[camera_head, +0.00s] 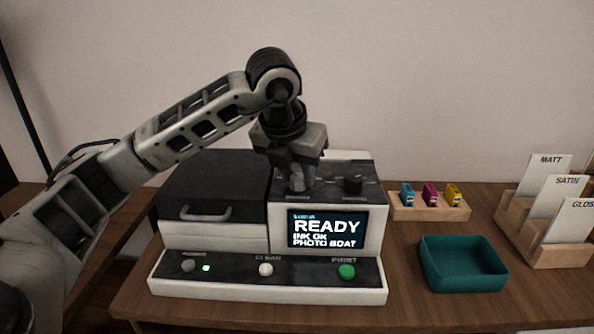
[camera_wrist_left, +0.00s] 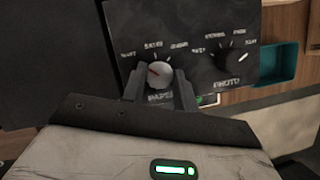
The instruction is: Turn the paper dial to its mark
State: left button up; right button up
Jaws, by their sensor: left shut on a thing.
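The paper dial (camera_wrist_left: 160,73) is a light grey round knob on the printer's dark top panel, with the word PAPER below it and small setting labels above it. A short reddish line on its face points to the upper left. My left gripper (camera_head: 297,185) comes down from above onto the panel and is shut on the dial, one finger on each side in the left wrist view (camera_wrist_left: 160,92). In the head view the gripper hides the dial. The setting labels are too small to read surely. My right gripper is not in view.
A black photo dial (camera_head: 353,185) stands just right of the gripper. The screen (camera_head: 324,229) reads READY. A green print button (camera_head: 346,271) is at the front. An ink rack (camera_head: 430,211), a teal tray (camera_head: 463,264) and a paper-card holder (camera_head: 548,240) stand to the right.

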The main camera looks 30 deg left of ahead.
pick_arm(q)
jog(key=o, duration=1)
jog(key=shift+c, duration=0.2)
jog(key=shift+r, duration=0.1)
jog(key=p+v, duration=0.3)
jog(key=v, duration=1.2)
jog(key=shift+s+r, duration=0.25)
jog(key=shift+r, duration=0.1)
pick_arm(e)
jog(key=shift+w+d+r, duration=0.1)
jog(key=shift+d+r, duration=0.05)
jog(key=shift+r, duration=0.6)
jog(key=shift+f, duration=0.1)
